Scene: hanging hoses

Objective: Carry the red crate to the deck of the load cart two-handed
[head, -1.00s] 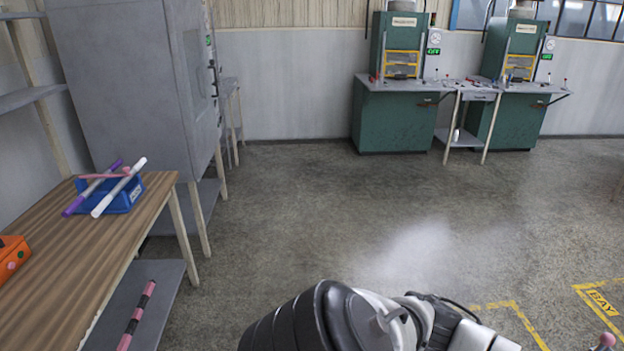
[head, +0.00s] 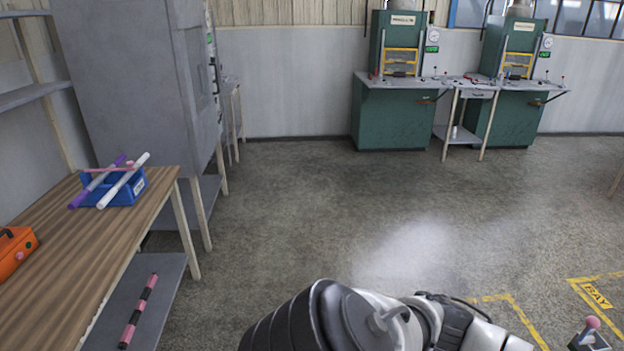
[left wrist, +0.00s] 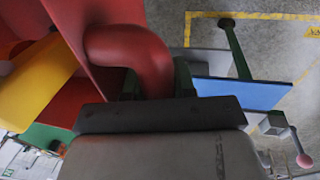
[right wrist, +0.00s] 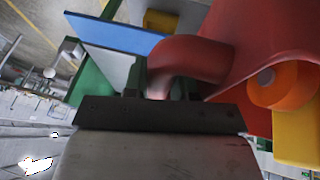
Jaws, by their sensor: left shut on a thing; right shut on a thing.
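The red crate shows only in part, in the wrist views: its red wall and handle (left wrist: 135,50) in the left wrist view, and its wall and handle (right wrist: 190,60) in the right. My left gripper (left wrist: 157,82) is shut on one handle, and my right gripper (right wrist: 160,88) is shut on another. A yellow thing (left wrist: 40,80) and an orange round thing (right wrist: 275,85) show at the crate. A blue panel (left wrist: 240,93) with green bars beside it lies beyond the handle; I cannot tell whether it is the load cart's deck. The head view shows neither crate nor grippers.
A wooden bench (head: 90,245) with a blue bin (head: 118,186) and an orange box (head: 15,252) stands at left. Green machines (head: 395,110) stand at the back wall. Yellow bay lines (head: 525,320) and a pink-knobbed lever (head: 592,322) are at lower right. The middle floor is open.

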